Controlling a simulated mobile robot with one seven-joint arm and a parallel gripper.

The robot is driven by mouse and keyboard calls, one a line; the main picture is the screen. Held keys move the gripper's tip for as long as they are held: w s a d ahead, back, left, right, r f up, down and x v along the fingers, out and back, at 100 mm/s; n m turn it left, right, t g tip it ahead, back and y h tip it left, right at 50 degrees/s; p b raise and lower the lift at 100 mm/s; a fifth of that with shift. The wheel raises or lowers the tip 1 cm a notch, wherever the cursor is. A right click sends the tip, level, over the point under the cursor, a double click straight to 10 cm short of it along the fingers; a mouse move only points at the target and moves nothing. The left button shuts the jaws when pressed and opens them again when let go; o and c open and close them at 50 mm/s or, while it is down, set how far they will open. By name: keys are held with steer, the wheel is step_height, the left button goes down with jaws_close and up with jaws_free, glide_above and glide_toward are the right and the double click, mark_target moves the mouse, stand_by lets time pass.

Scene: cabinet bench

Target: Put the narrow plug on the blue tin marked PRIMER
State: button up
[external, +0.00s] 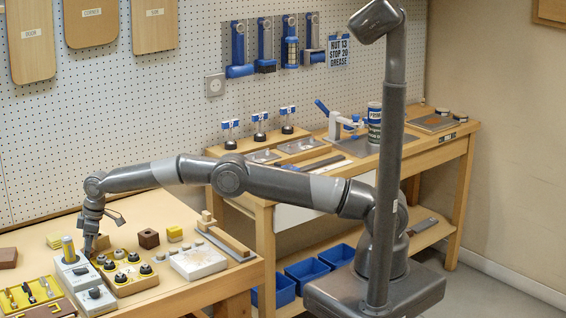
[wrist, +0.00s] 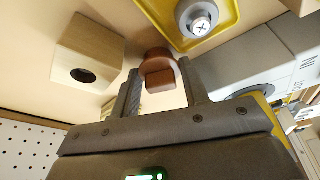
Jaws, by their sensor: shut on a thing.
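My gripper (external: 88,250) is low over the near bench at the left in the external view. In the wrist view its fingers (wrist: 160,92) are shut on a small reddish-brown piece (wrist: 158,68) with a rounded top and blocky end. I cannot tell whether this piece is the narrow plug. The tin is far from my gripper.
In the wrist view a wooden block with a hole (wrist: 88,58), a yellow-edged tray (wrist: 228,42) with a screw and a grey box (wrist: 245,72) lie around my gripper. A grey-white box (external: 198,262) and dark brown block (external: 148,238) share the near bench. A blue-handled press (external: 340,122) stands beside the tin.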

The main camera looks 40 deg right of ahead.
steer(key=shift+d+f, duration=0.1)
steer(key=shift+f, duration=0.55)
steer(key=o, duration=0.7)
steer(key=shift+s+f, duration=0.15)
steer(key=shift+c, duration=0.2)
steer(key=shift+r, duration=0.3)
steer(key=v, duration=1.3)
steer(key=shift+w+a+r, duration=0.2)
steer(key=shift+w+a, duration=0.05)
steer(key=shift+a, duration=0.1)
